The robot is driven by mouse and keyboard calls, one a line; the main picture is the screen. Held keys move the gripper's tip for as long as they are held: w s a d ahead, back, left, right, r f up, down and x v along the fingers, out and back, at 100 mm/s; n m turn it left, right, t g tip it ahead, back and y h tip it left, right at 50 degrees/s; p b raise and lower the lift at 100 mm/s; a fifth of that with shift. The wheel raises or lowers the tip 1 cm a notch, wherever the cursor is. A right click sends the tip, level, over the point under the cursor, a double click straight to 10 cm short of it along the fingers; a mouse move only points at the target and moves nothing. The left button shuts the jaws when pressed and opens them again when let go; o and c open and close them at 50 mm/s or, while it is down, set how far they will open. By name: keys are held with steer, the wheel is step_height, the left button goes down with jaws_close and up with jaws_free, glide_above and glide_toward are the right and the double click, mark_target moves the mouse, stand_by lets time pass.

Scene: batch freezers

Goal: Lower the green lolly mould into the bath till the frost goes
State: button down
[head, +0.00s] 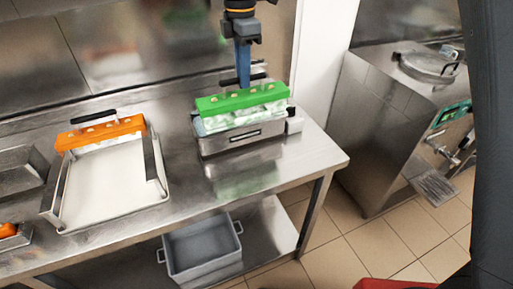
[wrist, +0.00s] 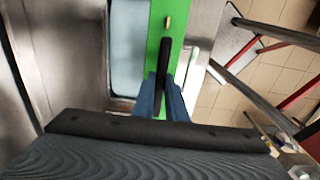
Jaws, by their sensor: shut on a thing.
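The green lolly mould (head: 242,97) is over the steel bath (head: 222,145) on the bench. Whitish frost shows on its body below the green top. The body's lower edge meets the bath's rim in the head view, and I cannot tell how far it is inside. My gripper (head: 243,84) comes down from above, its blue fingers shut on the mould's black handle. In the wrist view, the fingers (wrist: 163,104) close around the handle (wrist: 164,65) on the green top (wrist: 153,35). The pale bath surface (wrist: 128,45) lies left of the mould.
An orange mould (head: 100,134) stands at the back of a white tray (head: 105,190) to the left. A small white block (head: 294,125) sits right of the bath. A grey crate (head: 203,250) is on the lower shelf. A steel machine (head: 385,130) stands right, past a tiled floor gap.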

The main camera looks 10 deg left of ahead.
steer(key=w+a+p, duration=0.1)
steer(key=w+a, duration=0.3)
steer(key=w, duration=0.3)
steer(key=shift+w+a, duration=0.35)
stand_by(0.4)
steer(key=shift+f, duration=0.4)
stand_by(1.2)
step_height(320, 180, down, 10)
steer(key=b, duration=0.3)
steer(key=shift+r+b, duration=0.15)
steer(key=shift+b, duration=0.25)
stand_by(1.1)
stand_by(2.7)
